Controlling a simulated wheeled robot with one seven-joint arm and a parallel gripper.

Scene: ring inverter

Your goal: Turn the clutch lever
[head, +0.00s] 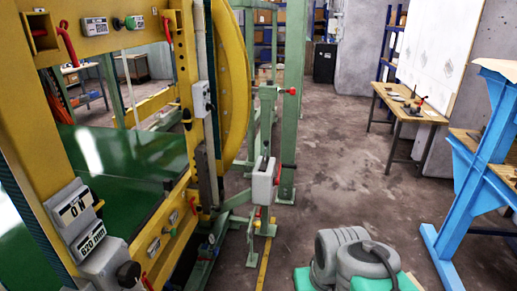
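The yellow-framed machine (180,60) fills the left side of the head view, and several red levers show on it. One red lever (68,42) is at its upper left, and a small red lever (193,206) is on its lower frame. I cannot tell which of these is the clutch lever. Grey, rounded parts of my arm show at the bottom, right of centre. My gripper is not in view.
A blue frame (470,190) stands at the right. A wooden table (408,112) is farther back. The concrete floor (350,165) between is clear.

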